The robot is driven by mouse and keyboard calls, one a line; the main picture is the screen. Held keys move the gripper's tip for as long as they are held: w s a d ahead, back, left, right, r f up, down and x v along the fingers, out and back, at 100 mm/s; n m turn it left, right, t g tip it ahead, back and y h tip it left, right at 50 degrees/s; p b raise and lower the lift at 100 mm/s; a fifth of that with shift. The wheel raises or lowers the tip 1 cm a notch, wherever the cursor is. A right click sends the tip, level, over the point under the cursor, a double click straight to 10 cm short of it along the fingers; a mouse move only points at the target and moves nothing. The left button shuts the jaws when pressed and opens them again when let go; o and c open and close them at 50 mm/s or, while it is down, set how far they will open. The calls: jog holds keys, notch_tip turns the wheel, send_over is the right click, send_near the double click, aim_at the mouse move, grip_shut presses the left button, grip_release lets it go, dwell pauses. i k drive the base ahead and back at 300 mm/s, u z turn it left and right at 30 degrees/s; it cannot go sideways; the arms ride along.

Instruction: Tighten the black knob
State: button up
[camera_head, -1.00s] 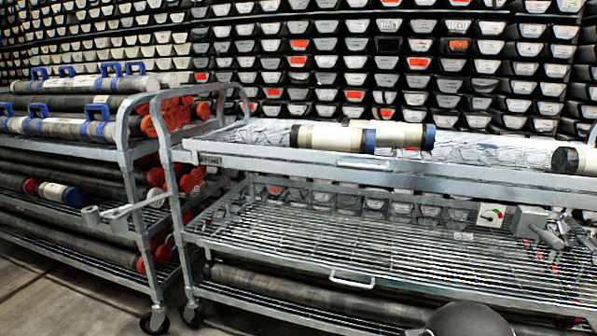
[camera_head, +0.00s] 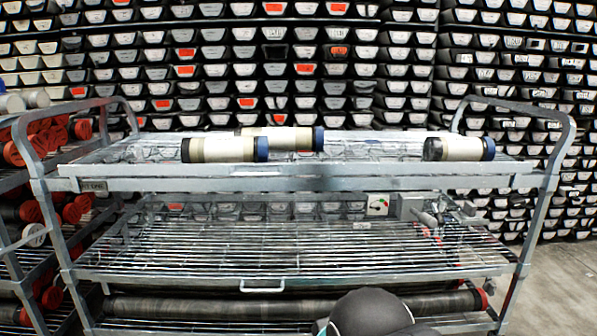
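A small white panel (camera_head: 378,205) with red and green marks stands at the back right of the cart's middle wire shelf. A dark spot sits at its centre and may be the black knob, but it is too small to be sure. A grey box (camera_head: 408,206) is right beside the panel. Grey metal fittings (camera_head: 430,217) stick out to the right of the box. My gripper does not show. A rounded black shape at the bottom centre looks like part of my own arm.
The metal cart (camera_head: 290,184) stands ahead. Its top holds several core liner tubes, including one with a blue end (camera_head: 225,149). The wire shelf (camera_head: 260,250) is mostly clear. A long dark tube (camera_head: 290,304) lies below. Another rack stands left; open floor (camera_head: 565,270) shows right.

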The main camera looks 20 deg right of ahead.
aim_at(515, 200)
jog(key=z, duration=2.95)
jog(key=i, duration=0.1)
jog(key=u, duration=0.1)
